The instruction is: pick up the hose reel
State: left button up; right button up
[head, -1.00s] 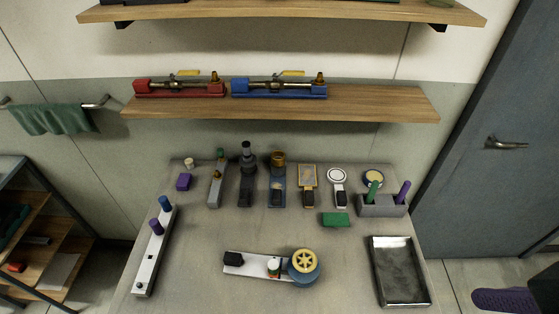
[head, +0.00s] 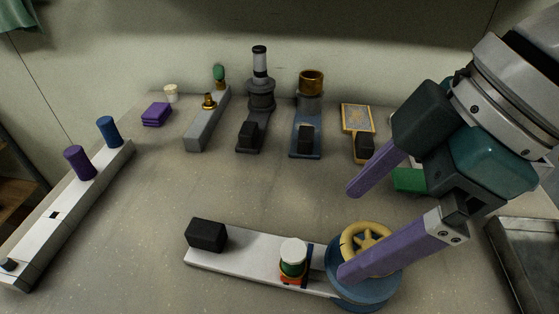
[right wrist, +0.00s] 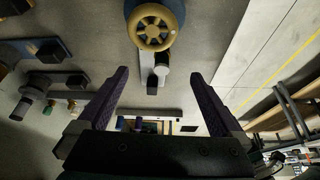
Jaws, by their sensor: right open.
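The hose reel (head: 365,290) appears to be the blue round drum with a yellow spoked wheel on top. It sits at the right end of a white base plate (head: 235,252) on the grey table. In the right wrist view the reel (right wrist: 154,27) is at the top centre, beyond the fingertips. My right gripper (head: 350,234) is open, with purple fingers and nothing between them. In the head view one finger crosses in front of the reel and hides part of it. The right wrist view shows both fingers (right wrist: 158,76) spread apart. My left gripper is not in view.
The white plate also bears a black block (head: 206,235) and a small white-topped green and orange piece (head: 293,258). A long plate with two pegs (head: 70,205) lies at left. Several tools line the back. A metal tray (head: 530,250) is at right. The middle of the table is clear.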

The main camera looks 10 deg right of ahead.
aim_at(316, 266)
jog(key=f, duration=0.1)
jog(key=w+f+b, duration=0.1)
jog(key=d+f, duration=0.1)
jog(key=shift+w, duration=0.3)
jog(key=b+x, duration=0.1)
jog(key=x, duration=0.6)
jog(key=b+x, duration=0.1)
jog(key=x, duration=0.1)
jog(key=shift+s+f, duration=0.3)
jog(key=shift+f, duration=0.05)
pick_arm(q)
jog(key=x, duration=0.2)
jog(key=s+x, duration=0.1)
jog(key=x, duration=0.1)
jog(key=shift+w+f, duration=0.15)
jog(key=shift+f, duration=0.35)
pick_arm(e)
jog(key=shift+r, duration=0.1)
grip_shut()
